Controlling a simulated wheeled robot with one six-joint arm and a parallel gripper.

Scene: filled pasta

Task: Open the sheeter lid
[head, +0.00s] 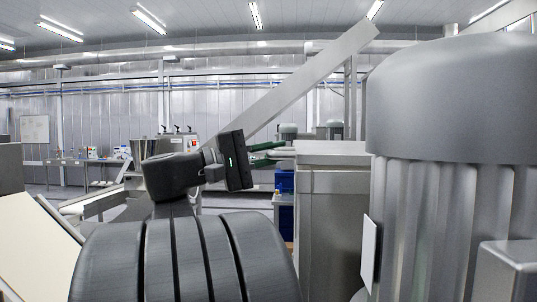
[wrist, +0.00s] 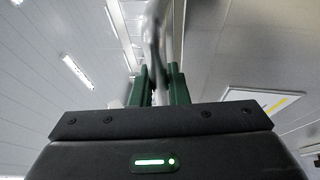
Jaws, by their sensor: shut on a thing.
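My gripper (head: 278,152) is in the middle of the head view, its green fingers pointing right at the upper left edge of a grey steel machine housing (head: 331,210). A flat pale lid-like top (head: 330,150) lies level on this housing. In the wrist view the green fingers (wrist: 158,85) are shut on a blurred grey metal bar (wrist: 156,40), which looks like a handle and runs upward between them. The head view does not show clearly how the bar joins the lid; the fingertips hide it.
A large grey ribbed cylinder (head: 450,215) fills the right side close by. A long slanted metal panel (head: 305,85) rises behind my gripper to the upper right. Blue crates (head: 285,182) stand behind the housing. A pale sloping surface (head: 35,245) is at the left.

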